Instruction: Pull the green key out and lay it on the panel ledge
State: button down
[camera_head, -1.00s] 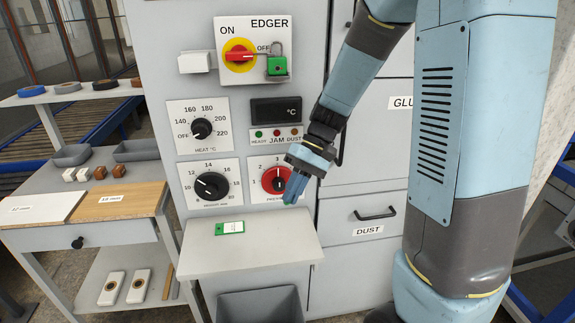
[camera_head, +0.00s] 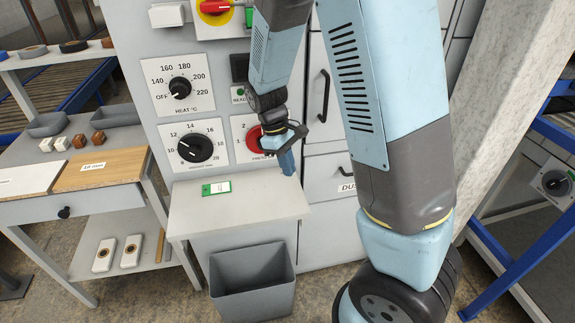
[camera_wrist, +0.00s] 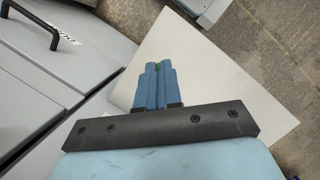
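My gripper (camera_head: 287,168) points downward, to the lower right of the red dial (camera_head: 253,140), near the right end of the panel ledge (camera_head: 245,210). In the wrist view my gripper's blue fingers (camera_wrist: 157,66) are close together, with a small bit of the green key (camera_wrist: 157,67) showing between their tips. Most of the key is hidden by the fingers; in the head view I cannot make it out. The pale ledge (camera_wrist: 222,60) lies behind the fingertips in the wrist view, and I cannot tell the height above it.
A green-edged white card (camera_head: 217,187) lies on the ledge's back left part; the rest of the ledge is bare. A grey bin (camera_head: 252,280) stands below. Black knobs (camera_head: 195,147) are on the panel to the left. A drawer handle (camera_wrist: 40,25) shows in the wrist view.

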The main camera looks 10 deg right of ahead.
dwell(0.3)
jog(key=shift+f, duration=3.55)
jog(key=c, duration=1.2)
grip_release()
jog(key=shift+r, duration=0.15)
jog(key=v, duration=1.3)
jog(key=shift+w+a+r, duration=0.1)
jog(key=shift+r, duration=0.1)
